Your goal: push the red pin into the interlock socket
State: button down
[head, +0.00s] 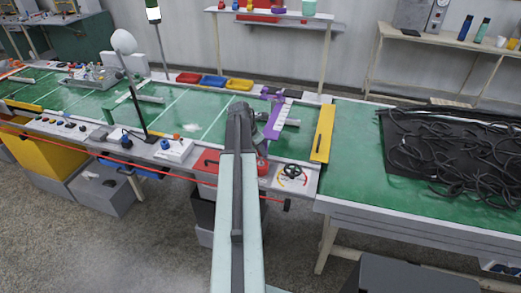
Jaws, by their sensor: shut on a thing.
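My gripper (241,112) is at the end of my arm, over the front edge of the green bench. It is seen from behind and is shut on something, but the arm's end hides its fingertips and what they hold. A red block (206,162) with a black mark shows just left of the arm on the bench's front ledge. More red (262,166) shows just right of the arm, partly covered. I cannot tell which red part is the pin, and I cannot make out the interlock socket.
A purple and white part (277,118) stands just right of the gripper. A yellow bar (322,134) closes the bench's right end. A black handwheel (292,173) sits on the front ledge. A lamp post (133,85) stands left. Black hoses (450,150) lie on the right table.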

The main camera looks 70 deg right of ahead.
jog(key=shift+f+b, duration=2.5)
jog(key=c, duration=1.1)
grip_release()
jog(key=shift+r, duration=0.1)
jog(key=p+v, duration=0.7)
jog(key=shift+r, duration=0.3)
jog(key=shift+w, duration=0.1)
